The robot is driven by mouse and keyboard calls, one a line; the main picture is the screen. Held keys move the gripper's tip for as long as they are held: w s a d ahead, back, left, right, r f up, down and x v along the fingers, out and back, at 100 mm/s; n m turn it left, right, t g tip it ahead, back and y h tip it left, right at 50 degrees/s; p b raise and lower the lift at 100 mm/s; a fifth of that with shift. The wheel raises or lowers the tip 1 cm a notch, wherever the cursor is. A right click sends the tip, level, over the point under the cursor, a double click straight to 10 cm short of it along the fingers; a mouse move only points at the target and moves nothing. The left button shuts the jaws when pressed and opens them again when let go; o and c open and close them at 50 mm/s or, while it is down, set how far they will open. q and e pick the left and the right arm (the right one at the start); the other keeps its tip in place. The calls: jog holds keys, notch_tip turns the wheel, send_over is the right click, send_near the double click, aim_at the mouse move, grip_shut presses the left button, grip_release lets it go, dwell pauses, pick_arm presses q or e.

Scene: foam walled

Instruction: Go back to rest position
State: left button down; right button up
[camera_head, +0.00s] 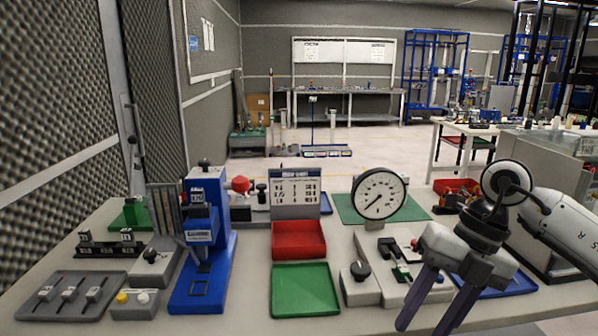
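My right gripper (424,326) comes in from the right, with its two dark fingers pointing down and spread apart. Nothing shows between the fingers. It hangs in front of the grey fixture plate (405,285) with green and red parts and hides some of it, and it partly covers the blue tray (507,284). My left gripper is not in view.
A worktable holds a green tray (305,290), a red tray (299,239), a blue press-like device (205,250), a round dial gauge (380,194), a grey slider panel (68,296) and a button box (135,304). A grey cabinet (540,160) stands at right. Open floor lies beyond.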

jog(key=s+a+r+m+y, duration=0.1)
jog(key=s+a+y, duration=0.2)
jog(key=a+y, duration=0.65)
jog(key=s+a+m+y, duration=0.1)
jog(key=s+a+y, duration=0.35)
jog(key=a, duration=0.75)
jog(key=w+d+f+m+t, duration=0.35)
jog(key=w+m+t, duration=0.35)
jog(key=m+t, duration=0.7)
jog(key=s+d+f+m+t+h, duration=0.1)
jog(key=d+f+m+h, duration=0.45)
jog(key=f, duration=0.25)
jog(key=d+f+m+t+h, duration=0.1)
jog(key=d+f+m+h, duration=0.3)
jog(key=f+m+h, duration=0.3)
jog(key=s+d+f+m+g+h, duration=0.1)
jog(key=s+d+f+m+g, duration=0.1)
jog(key=s+f, duration=0.7)
jog(key=s+d+f+m+g+h, duration=0.1)
jog(key=s+d+f+g+h, duration=0.1)
jog(key=s+f, duration=0.6)
jog(key=d+f+g, duration=0.1)
jog(key=g, duration=0.1)
jog(key=shift+s+d+f+m+g, duration=0.35)
jog(key=shift+f+g, duration=0.05)
